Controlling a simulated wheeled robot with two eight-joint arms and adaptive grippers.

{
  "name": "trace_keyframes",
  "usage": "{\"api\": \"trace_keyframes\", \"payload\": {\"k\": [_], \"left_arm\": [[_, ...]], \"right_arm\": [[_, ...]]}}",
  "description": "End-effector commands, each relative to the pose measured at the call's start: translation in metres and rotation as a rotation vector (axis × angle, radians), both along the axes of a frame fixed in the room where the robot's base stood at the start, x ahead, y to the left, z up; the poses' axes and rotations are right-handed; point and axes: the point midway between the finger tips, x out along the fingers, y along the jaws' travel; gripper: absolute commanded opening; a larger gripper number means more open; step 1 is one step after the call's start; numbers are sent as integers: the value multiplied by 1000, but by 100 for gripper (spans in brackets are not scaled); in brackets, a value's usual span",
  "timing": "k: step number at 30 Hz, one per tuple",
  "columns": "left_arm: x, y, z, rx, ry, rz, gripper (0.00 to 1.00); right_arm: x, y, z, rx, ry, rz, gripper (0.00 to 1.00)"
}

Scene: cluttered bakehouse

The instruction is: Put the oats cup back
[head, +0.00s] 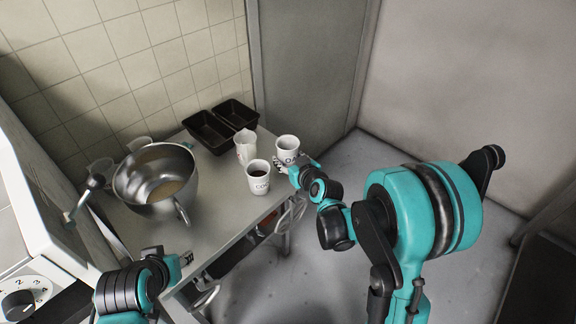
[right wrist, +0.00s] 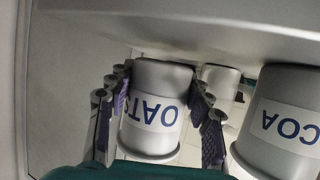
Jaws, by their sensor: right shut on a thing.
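The white oats cup (head: 288,145) stands upright at the right end of the steel table (head: 225,200). My right gripper (head: 282,166) is shut on it, with a finger on each side. The right wrist view shows the cup (right wrist: 157,105) upside down between the purple-padded fingers of that gripper (right wrist: 160,110). I cannot tell whether its base touches the table. My left gripper (head: 184,260) is low at the table's front edge, away from the cups; its fingers are too small to read.
The cocoa cup (head: 258,180), dark inside, is close to the left of the oats cup. A steel mixing bowl (head: 150,185) takes up the left. Bare table lies in front of the cocoa cup.

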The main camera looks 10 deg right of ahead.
Motion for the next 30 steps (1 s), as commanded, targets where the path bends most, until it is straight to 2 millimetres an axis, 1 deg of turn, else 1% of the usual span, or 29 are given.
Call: {"api": "trace_keyframes", "payload": {"k": [1,3,9,13,14,15,16,27,28,30], "left_arm": [[0,0,-10,0,0,0,40],[0,0,-12,0,0,0,40],[0,0,-9,0,0,0,40],[0,0,-9,0,0,0,40],[0,0,-9,0,0,0,40],[0,0,-9,0,0,0,40],[0,0,-9,0,0,0,40],[0,0,-9,0,0,0,40],[0,0,-8,0,0,0,40],[0,0,-4,0,0,0,40]], "right_arm": [[0,0,-13,0,0,0,19],[0,0,-17,0,0,0,19],[0,0,-14,0,0,0,19],[0,0,-17,0,0,0,19],[0,0,-17,0,0,0,53],[0,0,-17,0,0,0,64],[0,0,-17,0,0,0,71],[0,0,-15,0,0,0,71],[-1,-1,-13,0,0,0,71],[-10,-2,-9,1,0,0,71]]}}
